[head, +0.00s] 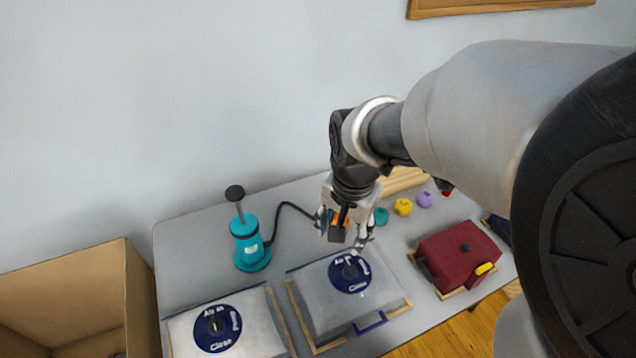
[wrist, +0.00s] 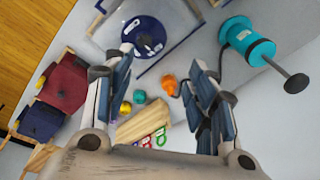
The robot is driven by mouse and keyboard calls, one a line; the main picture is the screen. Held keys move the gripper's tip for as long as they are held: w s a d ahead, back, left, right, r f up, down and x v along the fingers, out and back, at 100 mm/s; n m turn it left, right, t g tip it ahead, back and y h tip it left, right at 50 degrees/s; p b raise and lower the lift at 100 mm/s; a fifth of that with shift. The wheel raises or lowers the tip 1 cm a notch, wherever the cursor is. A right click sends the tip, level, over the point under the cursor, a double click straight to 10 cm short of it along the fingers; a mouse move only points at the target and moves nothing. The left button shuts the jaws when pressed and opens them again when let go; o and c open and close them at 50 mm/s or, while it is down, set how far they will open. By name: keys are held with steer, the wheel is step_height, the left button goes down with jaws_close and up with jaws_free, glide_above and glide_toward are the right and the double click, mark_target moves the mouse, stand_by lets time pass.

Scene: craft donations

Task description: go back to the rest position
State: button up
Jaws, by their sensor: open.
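My gripper (head: 343,232) is open above the table, behind the middle clear bag, with its fingers pointing down. In the wrist view its two fingers (wrist: 150,85) are spread wide, with nothing held between them. An orange ball (wrist: 168,84) shows between the fingers, apparently on the table below; in the head view the gripper partly hides it. Teal (head: 381,216), yellow (head: 403,207) and purple (head: 424,199) balls lie to the right of the gripper.
A teal pump (head: 250,245) with a black hose stands left of my gripper. Two bags with blue discs (head: 349,273) (head: 217,328) lie in front. A dark red bundle (head: 458,253) sits right. A cardboard box (head: 128,290) stands left. A wooden holder (head: 404,181) is behind the balls.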

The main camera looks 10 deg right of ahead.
steer(key=shift+s+a+r, duration=0.15)
steer(key=shift+s+r, duration=0.1)
steer(key=shift+r, duration=0.1)
steer(key=shift+n, duration=0.3)
steer(key=s+r+n+t, duration=0.1)
steer(key=s+r+n, duration=0.2)
steer(key=s, duration=0.4)
steer(key=s+r+n+t, duration=0.1)
steer(key=s+r+n, duration=0.3)
steer(key=s, duration=0.3)
steer(key=shift+s+r+n+t, duration=0.2)
steer(key=shift+n+t, duration=0.2)
steer(key=shift+n, duration=0.2)
steer(key=shift+d, duration=0.2)
stand_by(1.5)
